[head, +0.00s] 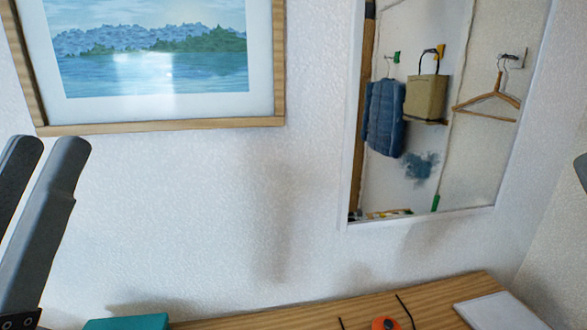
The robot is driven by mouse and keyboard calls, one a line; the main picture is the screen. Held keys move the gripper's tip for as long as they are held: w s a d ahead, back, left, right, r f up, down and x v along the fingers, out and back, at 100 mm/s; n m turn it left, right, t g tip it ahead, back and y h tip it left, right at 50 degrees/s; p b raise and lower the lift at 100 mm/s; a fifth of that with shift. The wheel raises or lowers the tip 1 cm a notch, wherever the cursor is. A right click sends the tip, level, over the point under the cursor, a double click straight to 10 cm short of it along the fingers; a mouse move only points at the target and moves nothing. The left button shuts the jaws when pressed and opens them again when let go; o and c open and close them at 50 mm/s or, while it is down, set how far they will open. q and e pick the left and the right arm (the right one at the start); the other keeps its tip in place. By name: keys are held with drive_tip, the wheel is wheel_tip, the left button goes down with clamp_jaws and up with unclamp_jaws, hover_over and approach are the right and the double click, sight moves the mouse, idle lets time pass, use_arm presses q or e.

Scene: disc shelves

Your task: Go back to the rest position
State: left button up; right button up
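My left gripper (46,150) shows at the left edge of the head view. Its two dark grey fingers point up, with a gap of pale wall between them, and nothing is held in that gap. It is in front of the wall, below the framed picture. A small dark piece at the right edge (582,170) seems to be part of my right gripper. The rest of that gripper is out of view, so its opening cannot be seen.
A wooden surface (270,317) runs along the bottom. On it are a teal object (128,322), an orange object (384,323) near thin dark rods, and a white flat piece (500,311). A framed picture (155,127) and a white-edged mirror (420,219) hang on the wall.

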use_arm(q)
wheel_tip(320, 180, up, 38)
drive_tip(key=p, duration=3.8)
drive_tip(key=shift+w+h, duration=0.2)
drive_tip(key=shift+h, duration=0.1)
use_arm(e)
wheel_tip(320, 180, up, 38)
use_arm(q)
drive_tip(key=shift+d+f, duration=0.1)
